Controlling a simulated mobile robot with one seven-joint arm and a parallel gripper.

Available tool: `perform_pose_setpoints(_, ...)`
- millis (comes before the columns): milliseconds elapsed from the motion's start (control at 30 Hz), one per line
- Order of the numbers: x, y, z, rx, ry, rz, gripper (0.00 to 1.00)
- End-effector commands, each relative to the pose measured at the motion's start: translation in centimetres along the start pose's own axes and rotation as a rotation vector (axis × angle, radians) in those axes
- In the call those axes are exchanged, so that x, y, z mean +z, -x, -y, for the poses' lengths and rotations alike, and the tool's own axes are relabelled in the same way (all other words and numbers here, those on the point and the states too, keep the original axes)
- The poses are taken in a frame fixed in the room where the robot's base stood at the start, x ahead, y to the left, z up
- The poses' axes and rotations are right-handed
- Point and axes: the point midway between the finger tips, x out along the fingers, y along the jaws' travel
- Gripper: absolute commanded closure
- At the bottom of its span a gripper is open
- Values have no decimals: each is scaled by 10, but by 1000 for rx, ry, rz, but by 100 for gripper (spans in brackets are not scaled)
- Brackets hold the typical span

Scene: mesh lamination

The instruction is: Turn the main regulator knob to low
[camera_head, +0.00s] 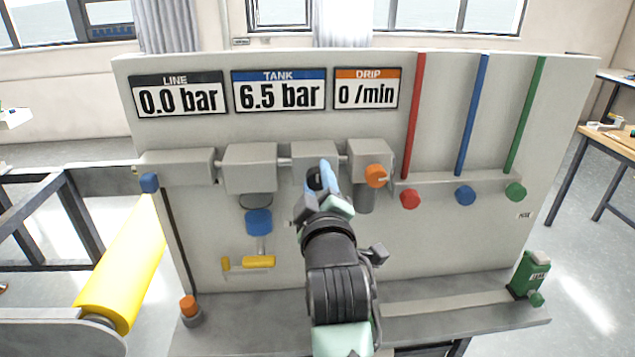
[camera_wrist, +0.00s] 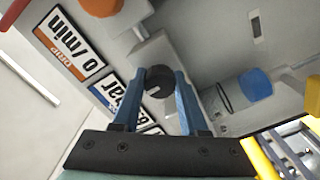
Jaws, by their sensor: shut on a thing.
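The main regulator knob looks like the dark round knob (camera_wrist: 158,84) on the front of a grey box (camera_head: 307,153) in the middle of the panel. My gripper (camera_head: 322,179) reaches up to it from below. In the wrist view, the two blue fingers of my gripper (camera_wrist: 161,75) stand on either side of the knob and are shut on it. In the head view my fingers and wrist hide most of the knob. No low mark or pointer can be read. The LINE display (camera_head: 178,97) reads 0.0 bar.
The TANK display (camera_head: 279,92) reads 6.5 bar and DRIP (camera_head: 365,90) 0 /min. An orange knob (camera_head: 376,175) sits close right of my gripper. A blue cap (camera_head: 258,222) and yellow handle (camera_head: 258,262) are left. Red (camera_head: 410,199), blue and green knobs are further right.

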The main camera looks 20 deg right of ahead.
Motion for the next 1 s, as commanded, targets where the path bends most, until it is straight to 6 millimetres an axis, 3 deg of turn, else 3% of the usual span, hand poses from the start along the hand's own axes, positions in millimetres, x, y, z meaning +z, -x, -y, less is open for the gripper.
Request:
perform_pose_setpoints(400, 0, 0, 0, 0, 12, 1, 100)
perform_pose_setpoints(433, 0, 0, 0, 0, 12, 1, 54)
perform_pose_setpoints(567, 0, 0, 0, 0, 10, 1, 30)
perform_pose_setpoints(1000, 0, 7, 1, 0, 8, 0, 27)
